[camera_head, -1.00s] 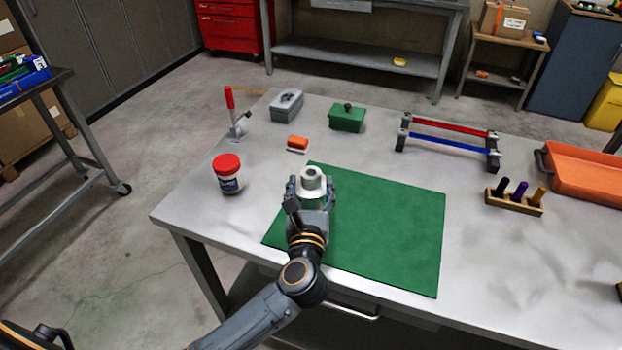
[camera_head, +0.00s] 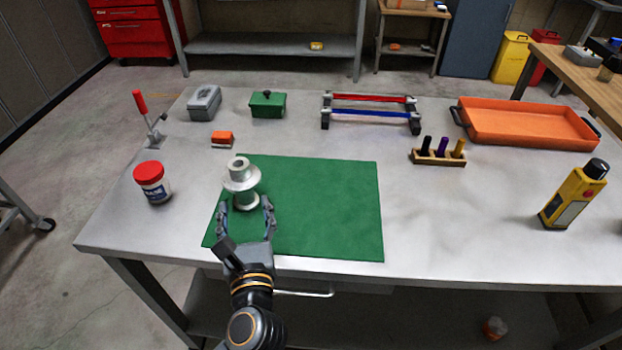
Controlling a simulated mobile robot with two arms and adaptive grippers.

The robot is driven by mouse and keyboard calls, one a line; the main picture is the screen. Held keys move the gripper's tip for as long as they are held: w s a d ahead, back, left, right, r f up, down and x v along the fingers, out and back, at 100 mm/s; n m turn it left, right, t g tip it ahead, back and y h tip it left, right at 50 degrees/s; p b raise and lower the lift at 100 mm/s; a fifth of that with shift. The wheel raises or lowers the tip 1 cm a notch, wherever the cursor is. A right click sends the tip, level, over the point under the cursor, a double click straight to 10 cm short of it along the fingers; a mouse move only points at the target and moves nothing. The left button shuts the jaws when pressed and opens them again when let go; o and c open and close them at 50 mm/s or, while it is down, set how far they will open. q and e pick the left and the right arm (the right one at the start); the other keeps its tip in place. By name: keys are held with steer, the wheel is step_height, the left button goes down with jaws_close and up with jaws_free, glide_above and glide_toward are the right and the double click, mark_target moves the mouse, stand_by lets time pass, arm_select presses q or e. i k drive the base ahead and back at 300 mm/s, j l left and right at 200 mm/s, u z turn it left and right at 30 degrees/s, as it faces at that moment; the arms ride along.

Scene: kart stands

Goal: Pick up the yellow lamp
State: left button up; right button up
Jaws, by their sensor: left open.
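The yellow lamp (camera_head: 574,196) stands upright at the right of the workbench, with a black top, a red button and a grey panel on its front. My left gripper (camera_head: 246,210) is open over the left part of the green mat (camera_head: 325,205), far to the left of the lamp. A pale metal flanged part (camera_head: 241,177) stands on the mat just beyond its fingers; I cannot tell whether they touch it. My right gripper is not in view.
A red-lidded jar (camera_head: 152,183) stands left of the mat. An orange tray (camera_head: 527,122), a wooden holder with markers (camera_head: 438,156) and a rack with red and blue bars (camera_head: 370,112) stand behind. The bench (camera_head: 450,230) is clear between mat and lamp.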

mark_target(562, 208)
steer(key=z, duration=1.45)
